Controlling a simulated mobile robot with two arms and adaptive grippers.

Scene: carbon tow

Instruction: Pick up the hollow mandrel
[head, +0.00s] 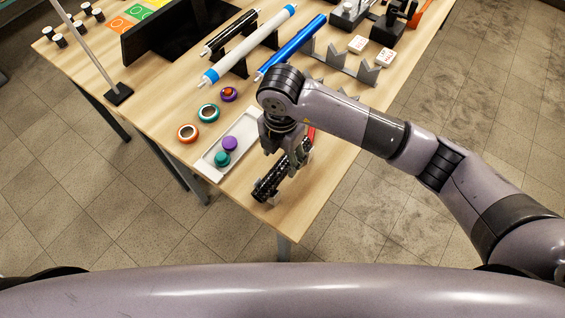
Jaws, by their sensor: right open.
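My right gripper (280,155) is over the front part of the table, pointing down, with its jaws open. A short black tube with a woven look (266,187) lies directly below and beside its fingers; the gripper hides part of it, and I cannot tell whether they touch. Further back, several long rods lie on supports: a blue one (292,47), a white one with blue ends (250,45) and a black one with pale ends (231,32). I cannot tell for sure which piece is the hollow mandrel. My left gripper is not in view.
A white tray (208,168) with a purple and a teal knob is left of the gripper. Orange (187,133) and teal (208,112) rings and a small purple piece (228,94) lie behind it. Grey V-shaped supports (367,73) stand behind my arm. The front right table corner is clear.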

